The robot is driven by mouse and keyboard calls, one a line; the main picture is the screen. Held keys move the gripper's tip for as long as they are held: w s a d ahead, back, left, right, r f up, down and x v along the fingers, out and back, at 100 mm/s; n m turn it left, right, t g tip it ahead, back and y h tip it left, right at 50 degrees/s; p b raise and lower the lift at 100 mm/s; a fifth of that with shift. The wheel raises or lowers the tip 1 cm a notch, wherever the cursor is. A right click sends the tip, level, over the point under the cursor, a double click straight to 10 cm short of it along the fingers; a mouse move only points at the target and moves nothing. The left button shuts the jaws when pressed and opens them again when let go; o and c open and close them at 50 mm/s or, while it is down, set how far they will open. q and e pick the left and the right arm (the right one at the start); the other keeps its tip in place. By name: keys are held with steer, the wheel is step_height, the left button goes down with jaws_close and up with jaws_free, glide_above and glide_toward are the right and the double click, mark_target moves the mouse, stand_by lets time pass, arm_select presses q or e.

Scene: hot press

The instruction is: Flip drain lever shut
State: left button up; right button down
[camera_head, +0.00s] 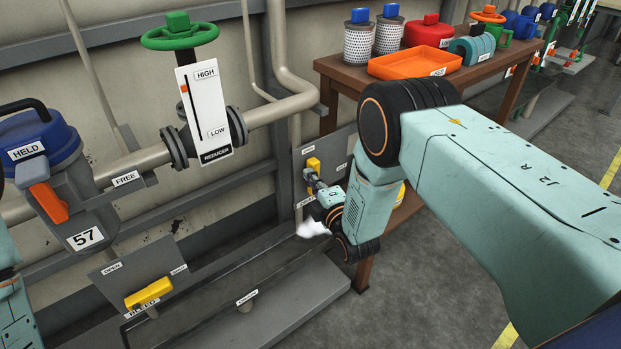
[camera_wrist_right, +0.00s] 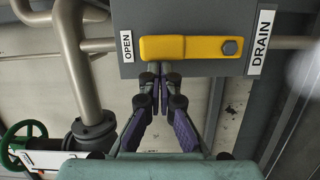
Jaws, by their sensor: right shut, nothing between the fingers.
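The yellow drain lever (camera_wrist_right: 190,48) is on a grey plate in the right wrist view. Its bolt is beside the DRAIN label (camera_wrist_right: 262,42), and its free end points at the OPEN label (camera_wrist_right: 127,46). In the head view the lever (camera_head: 313,163) shows small, partly behind my right gripper (camera_head: 311,176). In the wrist view my right gripper (camera_wrist_right: 158,72) is shut and empty, its fingertips close to the lever's edge near the free end; I cannot tell if they touch. My left gripper is out of view.
The yellow bleed lever (camera_head: 148,292) is at lower left, the green valve wheel (camera_head: 180,36) on the pipe at upper left. A wooden table (camera_head: 345,72) with an orange tray (camera_head: 414,64) stands behind my right arm. White vapour (camera_head: 312,229) shows below the gripper.

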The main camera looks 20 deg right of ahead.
steer(key=shift+d+r+m, duration=0.15)
steer(key=shift+d+m, duration=0.1)
steer(key=shift+m, duration=0.05)
steer(key=m, duration=0.1)
steer(key=d+m+p, duration=0.1)
steer(key=w+d+g, duration=0.1)
steer(key=shift+r+m+p, duration=0.3)
steer(key=shift+m, duration=0.1)
steer(key=d+m, duration=0.1)
steer(key=m, duration=0.1)
steer(key=w+d+f+m+g+y+b, duration=0.1)
steer(key=d+m, duration=0.1)
steer(key=d+f+m, duration=0.1)
steer(key=d+m, duration=0.1)
steer(key=shift+w+d+m+g+y, duration=0.1)
steer(key=shift+w+m+g+y, duration=0.2)
steer(key=shift+w+m+y, duration=0.1)
steer(key=m+b, duration=0.1)
steer(key=d+f+m+y+b, duration=0.1)
steer(key=f+m+b, duration=0.1)
steer(key=shift+w+d+f+m+g, duration=0.25)
steer(key=shift+w+d+m+g, duration=0.05)
steer(key=shift+d+g, duration=0.1)
steer(key=shift+d+f+b, duration=0.15)
steer(key=shift+f+b, duration=0.15)
